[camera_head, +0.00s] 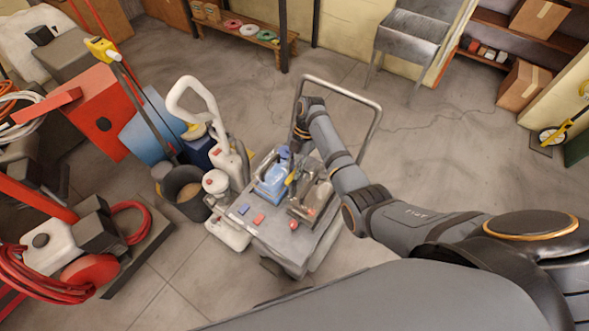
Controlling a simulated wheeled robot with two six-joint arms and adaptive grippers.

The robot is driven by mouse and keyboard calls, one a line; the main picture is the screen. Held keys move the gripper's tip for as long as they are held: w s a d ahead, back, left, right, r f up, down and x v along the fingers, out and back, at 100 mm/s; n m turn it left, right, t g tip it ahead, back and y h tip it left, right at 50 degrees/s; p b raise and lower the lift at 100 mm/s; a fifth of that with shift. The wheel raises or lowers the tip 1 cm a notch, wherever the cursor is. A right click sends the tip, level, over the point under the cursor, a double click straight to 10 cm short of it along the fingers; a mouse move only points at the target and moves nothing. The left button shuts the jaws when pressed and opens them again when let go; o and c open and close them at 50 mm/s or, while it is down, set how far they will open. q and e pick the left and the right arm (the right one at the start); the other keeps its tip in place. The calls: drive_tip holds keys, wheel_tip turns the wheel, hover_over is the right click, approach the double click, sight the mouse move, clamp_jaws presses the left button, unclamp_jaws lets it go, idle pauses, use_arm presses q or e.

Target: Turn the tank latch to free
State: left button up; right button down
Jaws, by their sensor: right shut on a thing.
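A blue tank (271,184) sits on top of a grey wheeled machine (285,245) with a tall metal loop handle (372,120). A small yellow part (291,177), which looks like the tank latch, is at the right side of the tank. My right gripper (295,158) reaches down from above and is shut at this yellow part. The fingertips are small and dark, so the exact contact is hard to see. My left gripper is not in view.
A white upright machine (212,120) and a dark bucket (186,190) stand close on the left. Red equipment with hoses (40,285) fills the far left. Shelves with boxes (525,85) and a metal sink (411,38) line the back. Floor behind the machine is clear.

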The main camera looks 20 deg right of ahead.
idle(0.3)
drive_tip(key=c, duration=1.3)
unclamp_jaws()
drive_tip(key=v, duration=0.7)
drive_tip(key=shift+r, duration=0.25)
drive_tip(key=shift+f, duration=0.1)
